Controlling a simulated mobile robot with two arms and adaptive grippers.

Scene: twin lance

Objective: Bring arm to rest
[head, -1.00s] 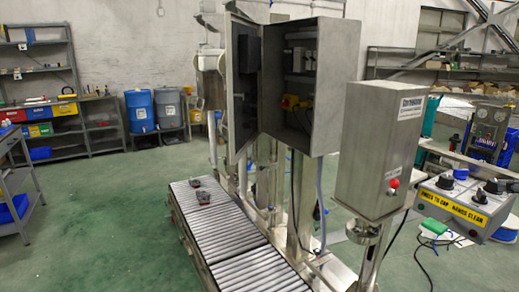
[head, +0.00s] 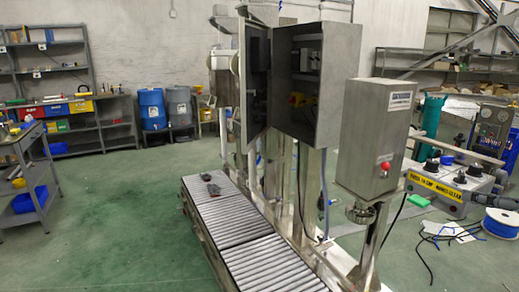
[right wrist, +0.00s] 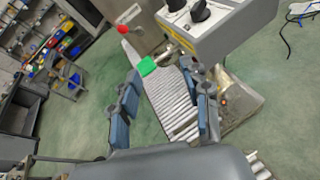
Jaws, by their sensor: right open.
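My right gripper (right wrist: 166,85) shows in the right wrist view with its two blue-padded fingers spread wide apart. It is open, and nothing is between its pads. Beyond the fingers are a grey roller conveyor (right wrist: 172,103), a small green block (right wrist: 147,66) and a grey control box (right wrist: 222,30) with black knobs. The fingers appear apart from all of these. My left gripper is not in view.
In the head view the roller conveyor (head: 250,245) runs beside a steel cabinet (head: 325,60) and a post-mounted box with a red button (head: 372,140). The control box (head: 450,190), a cable spool (head: 502,222) and loose cables are at right. Green floor at left is open.

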